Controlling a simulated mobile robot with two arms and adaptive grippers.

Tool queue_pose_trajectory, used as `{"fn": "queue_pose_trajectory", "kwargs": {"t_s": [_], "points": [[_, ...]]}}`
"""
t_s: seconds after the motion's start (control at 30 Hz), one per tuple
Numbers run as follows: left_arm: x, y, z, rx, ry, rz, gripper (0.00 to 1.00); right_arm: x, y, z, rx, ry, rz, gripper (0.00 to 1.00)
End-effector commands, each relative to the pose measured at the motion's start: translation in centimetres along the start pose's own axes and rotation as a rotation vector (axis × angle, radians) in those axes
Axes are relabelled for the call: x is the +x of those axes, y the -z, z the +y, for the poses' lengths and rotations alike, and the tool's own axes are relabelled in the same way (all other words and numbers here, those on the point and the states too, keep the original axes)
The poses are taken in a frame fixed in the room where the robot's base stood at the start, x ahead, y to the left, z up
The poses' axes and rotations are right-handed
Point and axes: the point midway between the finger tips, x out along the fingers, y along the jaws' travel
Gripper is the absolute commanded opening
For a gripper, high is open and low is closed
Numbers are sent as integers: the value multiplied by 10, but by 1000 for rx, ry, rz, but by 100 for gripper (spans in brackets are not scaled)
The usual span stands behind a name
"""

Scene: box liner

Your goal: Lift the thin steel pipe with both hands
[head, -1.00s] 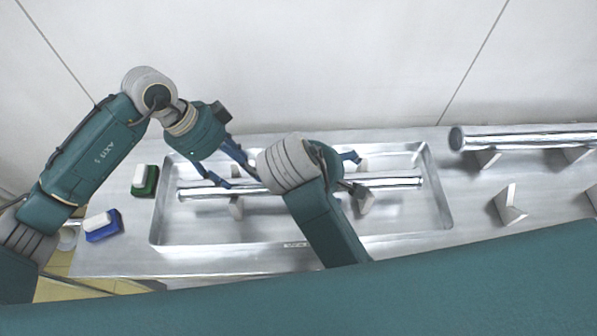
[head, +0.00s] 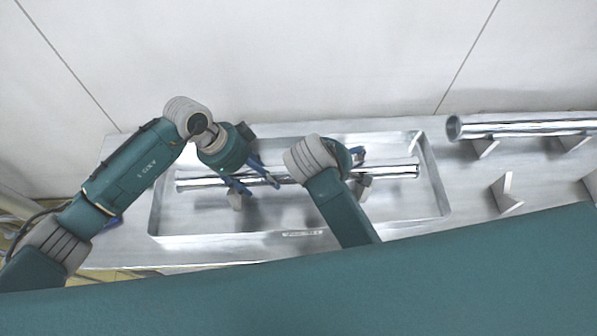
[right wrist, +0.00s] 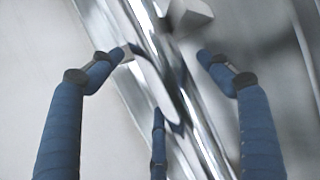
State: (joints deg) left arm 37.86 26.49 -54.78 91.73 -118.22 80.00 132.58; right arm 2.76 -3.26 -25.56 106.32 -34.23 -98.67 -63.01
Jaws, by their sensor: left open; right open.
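The thin steel pipe (head: 395,172) lies lengthwise above the floor of a shallow metal tray (head: 440,205), over small grey supports. My left gripper (head: 256,183) is open at the pipe's left half, its blue fingers spread and one overlapping the pipe; contact is unclear. My right gripper (head: 359,170) is open at the pipe's right half, partly hidden by its wrist. In the right wrist view, the blue fingers of this gripper (right wrist: 162,54) stand apart on either side of the pipe (right wrist: 150,30), with a third finger low in the middle.
A thicker steel pipe (head: 530,125) rests on supports on the counter at right. An empty support (head: 506,192) stands in front of it. A pale wall (head: 320,60) runs behind the counter.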

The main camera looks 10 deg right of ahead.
Motion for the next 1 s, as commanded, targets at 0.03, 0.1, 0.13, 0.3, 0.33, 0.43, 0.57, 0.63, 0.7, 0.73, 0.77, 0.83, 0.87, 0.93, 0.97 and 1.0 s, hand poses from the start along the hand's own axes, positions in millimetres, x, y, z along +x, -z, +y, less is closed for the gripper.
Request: {"fn": "queue_pose_trajectory", "kwargs": {"t_s": [0.03,0.1,0.13,0.3,0.33,0.43,0.57,0.63,0.7,0.73,0.77,0.83,0.87,0.93,0.97,1.0], "points": [[3,0,0,0,-1,0,60,3,0,0,0,0,0,78],[5,0,0,0,0,0,60,5,0,0,1,0,1,78],[6,0,0,0,1,0,60,6,0,0,1,0,1,78],[6,0,0,0,1,0,60,6,0,0,0,0,1,78],[6,0,0,0,1,0,60,6,0,0,0,0,1,78],[6,0,0,0,1,0,51,6,0,0,0,0,1,68],[6,0,0,0,1,0,25,6,0,0,0,0,1,42],[6,0,0,-1,1,0,11,6,0,0,0,0,1,28],[6,0,0,-1,1,0,0,6,0,0,1,0,1,14],[6,0,0,-1,1,0,0,6,0,0,1,0,1,8],[6,0,0,-1,1,0,0,6,0,0,1,0,1,2],[6,0,0,-1,1,0,0,6,0,0,1,0,1,0],[6,0,0,-1,1,0,0,6,0,0,1,0,1,0],[5,0,0,-1,1,0,0,6,0,0,1,0,1,0],[4,2,-1,0,4,3,0,4,0,2,3,-4,1,0],[4,2,-2,0,4,3,0,4,0,2,3,-4,1,0]]}}
